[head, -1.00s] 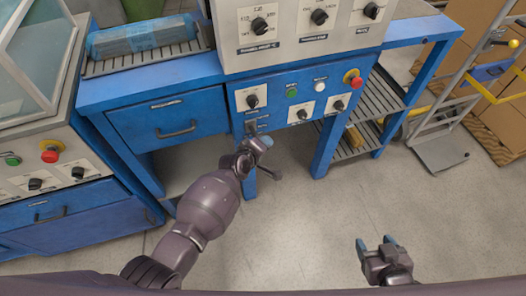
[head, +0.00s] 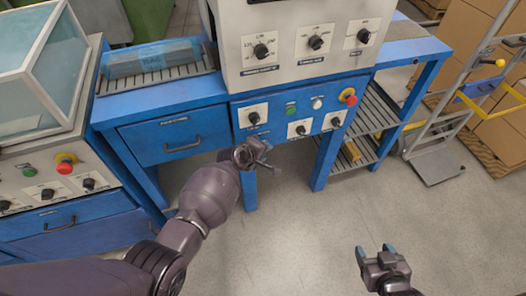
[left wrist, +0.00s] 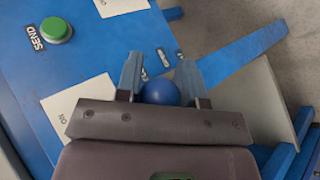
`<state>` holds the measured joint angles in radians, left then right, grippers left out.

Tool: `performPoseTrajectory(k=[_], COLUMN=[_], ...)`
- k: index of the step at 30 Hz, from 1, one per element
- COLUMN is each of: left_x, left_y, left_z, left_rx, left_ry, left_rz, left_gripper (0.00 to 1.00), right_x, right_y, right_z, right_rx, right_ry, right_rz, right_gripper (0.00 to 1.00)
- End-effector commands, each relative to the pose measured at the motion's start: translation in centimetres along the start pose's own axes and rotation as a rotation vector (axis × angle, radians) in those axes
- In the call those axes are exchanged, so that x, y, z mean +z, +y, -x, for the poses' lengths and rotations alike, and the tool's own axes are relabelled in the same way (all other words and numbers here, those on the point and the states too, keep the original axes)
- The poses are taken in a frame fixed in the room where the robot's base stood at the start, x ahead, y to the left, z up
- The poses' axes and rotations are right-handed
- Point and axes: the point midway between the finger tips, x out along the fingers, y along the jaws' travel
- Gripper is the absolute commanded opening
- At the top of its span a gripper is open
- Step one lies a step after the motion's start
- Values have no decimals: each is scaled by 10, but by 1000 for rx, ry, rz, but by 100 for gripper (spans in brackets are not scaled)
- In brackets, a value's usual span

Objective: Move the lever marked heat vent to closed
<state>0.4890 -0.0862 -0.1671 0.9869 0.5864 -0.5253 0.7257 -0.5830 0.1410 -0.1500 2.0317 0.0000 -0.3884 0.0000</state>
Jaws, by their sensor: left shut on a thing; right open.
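The lever's round blue knob (left wrist: 160,92) shows in the left wrist view between the two fingers of my left gripper (left wrist: 158,80), which is shut on it. Small label plates beside the knob are partly covered by the fingers, and I cannot read them. In the head view my left gripper (head: 252,152) is at the lower left edge of the blue control panel (head: 272,118), below a black rotary knob. The lever is hidden there behind the gripper, so its setting cannot be told. My right gripper (head: 375,254) is open and empty over the floor.
The panel carries a green SEND button (left wrist: 56,30), also in the head view (head: 290,108), rotary knobs and a red stop button (head: 348,96). A blue drawer (head: 165,138) is left of it. A slatted shelf (head: 372,115) and a hand truck (head: 440,150) stand right. The front floor is clear.

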Motion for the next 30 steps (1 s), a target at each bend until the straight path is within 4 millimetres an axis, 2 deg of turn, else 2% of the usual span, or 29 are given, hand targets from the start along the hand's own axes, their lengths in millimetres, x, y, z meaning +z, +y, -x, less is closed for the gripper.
performPoseTrajectory(k=[4,5,9,10,20,26,30], left_x=[-2,-2,-2,-2,-1,-2,-2], left_y=[5,5,4,4,3,6,6], left_z=[1,1,1,0,3,25,49], left_rx=[9,9,7,7,4,6,8], left_ry=[6,6,5,4,3,5,6], left_rz=[-5,-5,-4,-4,-3,-3,-4], left_gripper=[0,37,58,61,61,61,61], right_x=[-1,-1,0,0,-2,-14,-19], right_y=[0,0,1,1,3,4,5], right_z=[0,0,0,0,1,5,9], right_rx=[0,0,0,0,0,2,4], right_ry=[1,1,1,1,3,18,18], right_rz=[1,2,4,5,10,9,5], right_gripper=[63,63,63,63,63,63,63])
